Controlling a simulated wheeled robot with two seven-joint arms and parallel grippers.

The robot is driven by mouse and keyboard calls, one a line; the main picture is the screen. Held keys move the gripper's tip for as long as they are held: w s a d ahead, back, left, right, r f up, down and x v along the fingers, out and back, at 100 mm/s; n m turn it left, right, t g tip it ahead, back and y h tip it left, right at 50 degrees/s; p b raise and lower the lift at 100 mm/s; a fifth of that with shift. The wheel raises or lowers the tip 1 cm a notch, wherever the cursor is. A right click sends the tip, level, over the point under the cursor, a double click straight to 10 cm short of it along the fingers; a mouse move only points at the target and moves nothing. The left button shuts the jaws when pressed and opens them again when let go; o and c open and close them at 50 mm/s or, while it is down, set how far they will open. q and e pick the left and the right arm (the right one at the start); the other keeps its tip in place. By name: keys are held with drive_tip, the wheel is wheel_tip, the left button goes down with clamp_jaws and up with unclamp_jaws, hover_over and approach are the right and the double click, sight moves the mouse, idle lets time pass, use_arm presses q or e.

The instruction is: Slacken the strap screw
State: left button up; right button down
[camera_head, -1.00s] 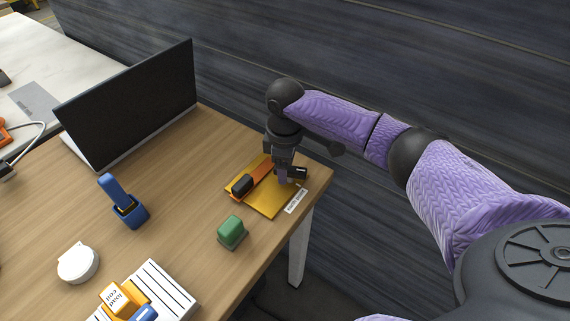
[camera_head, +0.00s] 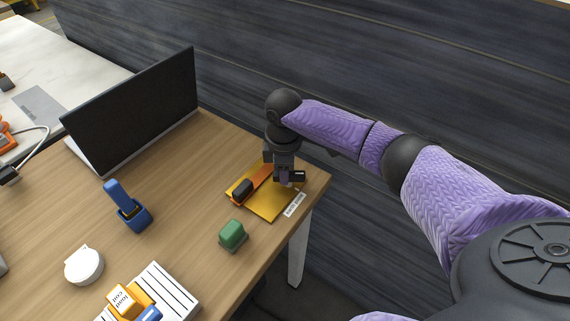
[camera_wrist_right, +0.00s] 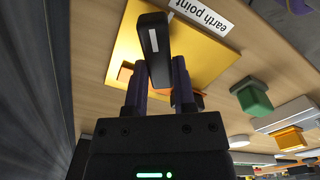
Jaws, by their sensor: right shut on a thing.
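A yellow plate (camera_head: 268,207) lies near the right corner of the wooden table, labelled "earth point" in the right wrist view (camera_wrist_right: 205,60). An orange strap (camera_head: 259,176) lies across it, with a black block (camera_head: 242,190) at its near-left end. My right gripper (camera_head: 285,182) points down over the plate's right part. Its purple fingers (camera_wrist_right: 160,92) are shut on a black bar-shaped handle (camera_wrist_right: 153,45) with a white mark, which I take for the strap screw's handle. The handle also shows beside the fingers in the head view (camera_head: 298,176). The screw's shaft is hidden. My left gripper is not in view.
A green block (camera_head: 233,235) stands just in front of the plate. A blue device (camera_head: 128,206), a white round puck (camera_head: 84,265), a striped pad (camera_head: 174,293) with small blocks, and a black screen (camera_head: 135,110) stand further left. The table edge is close on the right.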

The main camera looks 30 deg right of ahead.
drive_tip(key=shift+r+n+p, duration=0.25)
drive_tip(key=shift+n+p, duration=0.4)
drive_tip(key=shift+n, duration=0.25)
drive_tip(key=shift+s+a+n+p, duration=0.15)
drive_tip(key=shift+n+p, duration=0.35)
drive_tip(key=shift+n, duration=0.4)
drive_tip(key=n+p, duration=0.1)
drive_tip(key=n, duration=0.1)
drive_tip(key=shift+s+f+n, duration=0.1)
drive_tip(key=shift+f+n, duration=0.05)
drive_tip(key=shift+n, duration=0.15)
drive_tip(key=shift+s+n, duration=0.1)
drive_tip(key=shift+n, duration=1)
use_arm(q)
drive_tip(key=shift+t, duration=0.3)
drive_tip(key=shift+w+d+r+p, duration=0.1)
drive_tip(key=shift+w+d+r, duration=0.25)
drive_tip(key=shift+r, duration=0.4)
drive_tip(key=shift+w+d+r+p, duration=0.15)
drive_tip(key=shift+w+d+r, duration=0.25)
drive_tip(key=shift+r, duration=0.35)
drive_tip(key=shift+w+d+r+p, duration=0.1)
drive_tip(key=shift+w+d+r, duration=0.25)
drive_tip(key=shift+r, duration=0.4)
use_arm(e)
drive_tip(key=shift+n, duration=0.8)
drive_tip(key=shift+s, duration=0.1)
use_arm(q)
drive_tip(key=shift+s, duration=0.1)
